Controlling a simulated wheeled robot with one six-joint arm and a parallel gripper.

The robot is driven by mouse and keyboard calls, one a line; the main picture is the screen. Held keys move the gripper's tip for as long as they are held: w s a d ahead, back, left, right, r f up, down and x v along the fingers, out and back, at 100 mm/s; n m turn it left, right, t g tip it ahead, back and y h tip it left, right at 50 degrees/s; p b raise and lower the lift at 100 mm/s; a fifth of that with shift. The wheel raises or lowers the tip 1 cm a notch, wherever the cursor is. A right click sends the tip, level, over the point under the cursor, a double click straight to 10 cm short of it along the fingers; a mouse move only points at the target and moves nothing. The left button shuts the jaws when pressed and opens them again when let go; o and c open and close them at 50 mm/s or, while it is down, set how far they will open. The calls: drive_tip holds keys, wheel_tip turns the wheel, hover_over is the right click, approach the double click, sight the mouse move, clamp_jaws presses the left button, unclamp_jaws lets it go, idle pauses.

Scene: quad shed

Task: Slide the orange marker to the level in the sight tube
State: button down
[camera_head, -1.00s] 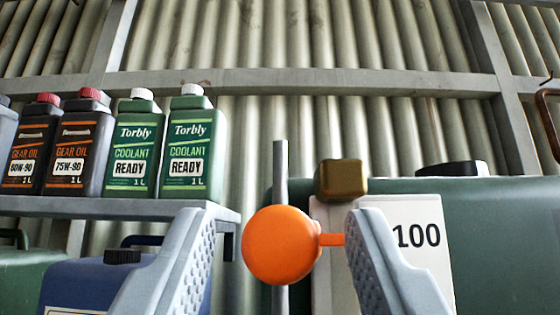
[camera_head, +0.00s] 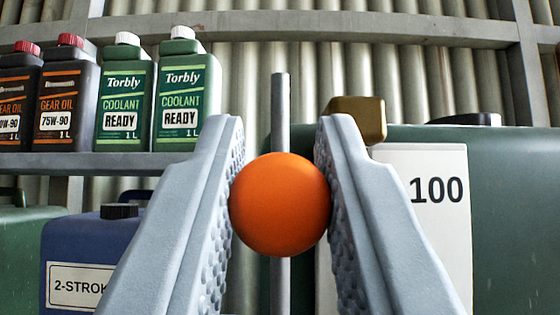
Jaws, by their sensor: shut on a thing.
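The orange marker (camera_head: 279,204) shows as a round ball-like knob on a thin grey vertical rod (camera_head: 281,110). My gripper (camera_head: 280,135) is around the knob, with a finger pad touching it on each side, shut on it. The rod rises above the knob and shows again below it. A white scale plate (camera_head: 440,225) marked "100" stands on the green tank (camera_head: 515,220) at the right. A brass-coloured fitting (camera_head: 357,117) sits above the plate's left edge. The sight tube and its liquid level cannot be made out; my right finger covers the area beside the rod.
At the left, a grey shelf (camera_head: 70,164) carries green coolant bottles (camera_head: 186,105) and dark gear oil bottles (camera_head: 65,95). Below it stand a blue 2-stroke can (camera_head: 75,245) and a green can (camera_head: 20,255). A corrugated wall (camera_head: 240,75) is behind.

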wheel_tip(320, 180, down, 7)
idle(0.3)
drive_tip(key=c, duration=1.3)
unclamp_jaws()
drive_tip(key=shift+o, duration=0.2)
drive_tip(key=shift+f, duration=0.1)
drive_tip(key=v, duration=1.7)
drive_tip(key=shift+s+f, duration=0.1)
drive_tip(key=shift+s, duration=0.1)
